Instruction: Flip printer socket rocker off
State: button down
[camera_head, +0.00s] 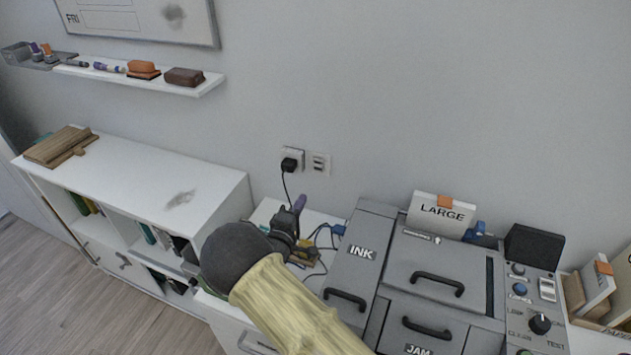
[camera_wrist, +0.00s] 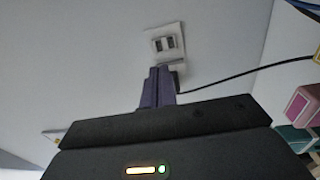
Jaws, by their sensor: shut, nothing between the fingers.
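A white wall plate with two small rockers (camera_head: 319,163) is on the wall, right of the white socket (camera_head: 292,154). A black plug (camera_head: 289,164) sits in the socket, and its cord hangs down. In the wrist view the rocker plate (camera_wrist: 165,43) is just beyond my fingertips, and the plug is mostly hidden behind them. My gripper (camera_head: 300,202) has purple fingers, shut and empty, below the socket and plate in the head view. The fingers also show in the wrist view (camera_wrist: 158,86), apart from the rockers as far as I can tell. The rockers' positions are too small to read.
The grey printer (camera_head: 437,265) with INK and JAM covers stands right of my arm. Loose cables and small items lie on the white surface behind my gripper. A white shelf unit (camera_head: 185,180) is at left, and a wall shelf (camera_head: 150,80) is above it.

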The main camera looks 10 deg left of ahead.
aim_at(319, 164)
jog(key=shift+s+a+f, duration=0.1)
jog(key=shift+s+a, duration=0.2)
jog(key=shift+s, duration=0.05)
jog(key=w+p, duration=0.1)
jog(key=w, duration=0.3)
jog(key=w+d+r, duration=0.1)
jog(key=w, duration=0.4)
jog(key=w+d+p, duration=0.1)
jog(key=w, duration=0.4)
jog(key=shift+r+p, duration=0.3)
jog(key=shift+s, duration=0.1)
jog(key=shift+a, duration=0.15)
